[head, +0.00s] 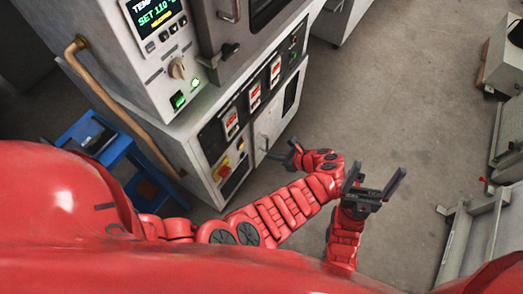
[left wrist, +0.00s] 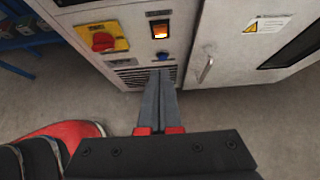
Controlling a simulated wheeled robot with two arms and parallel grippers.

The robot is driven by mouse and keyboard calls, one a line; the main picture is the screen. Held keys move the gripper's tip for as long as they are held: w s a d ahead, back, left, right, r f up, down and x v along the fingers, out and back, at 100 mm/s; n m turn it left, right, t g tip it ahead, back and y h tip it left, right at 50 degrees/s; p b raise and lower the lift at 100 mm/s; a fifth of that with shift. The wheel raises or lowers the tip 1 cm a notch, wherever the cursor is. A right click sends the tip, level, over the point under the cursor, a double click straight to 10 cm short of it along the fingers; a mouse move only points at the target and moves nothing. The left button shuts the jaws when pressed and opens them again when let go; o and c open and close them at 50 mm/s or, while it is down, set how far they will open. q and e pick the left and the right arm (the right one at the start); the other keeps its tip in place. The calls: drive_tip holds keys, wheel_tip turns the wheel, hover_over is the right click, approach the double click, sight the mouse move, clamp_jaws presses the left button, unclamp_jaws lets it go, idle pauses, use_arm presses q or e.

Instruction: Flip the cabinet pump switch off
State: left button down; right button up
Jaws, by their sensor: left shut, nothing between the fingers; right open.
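A rocker switch (left wrist: 160,29), lit orange, sits on the cabinet's (left wrist: 130,12) lower front panel in the left wrist view. It appears to be the pump switch, but its label is too small to read. My left gripper (left wrist: 164,75) is shut and empty, its fingertips pointing at the panel below the lit switch and just under a blue button (left wrist: 161,56). I cannot tell whether they touch the panel. In the head view my left gripper (head: 272,154) is in front of the cabinet's lower front. My right gripper (head: 374,183) is open and empty, over the floor.
A red rotary knob on a yellow plate (left wrist: 102,41) is left of the lit switch. A door handle (left wrist: 206,69) sticks out to the right. A blue stand (head: 92,135) is left of the cabinet, near a bent pipe (head: 120,110).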

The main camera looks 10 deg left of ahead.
sight(242, 145)
use_arm(q)
drive_tip(key=a+r+b+x, duration=0.1)
drive_tip(key=b+x, duration=0.3)
drive_tip(key=x, duration=0.8)
drive_tip(key=shift+w+a+r, duration=0.25)
drive_tip(key=shift+r, duration=0.35)
drive_tip(key=shift+w+a+r+p, duration=0.1)
drive_tip(key=shift+a+r+p, duration=0.35)
drive_tip(key=shift+p, duration=0.75)
drive_tip(key=shift+d+f+h, duration=0.1)
drive_tip(key=shift+f+h, duration=0.2)
drive_tip(key=shift+h, duration=0.1)
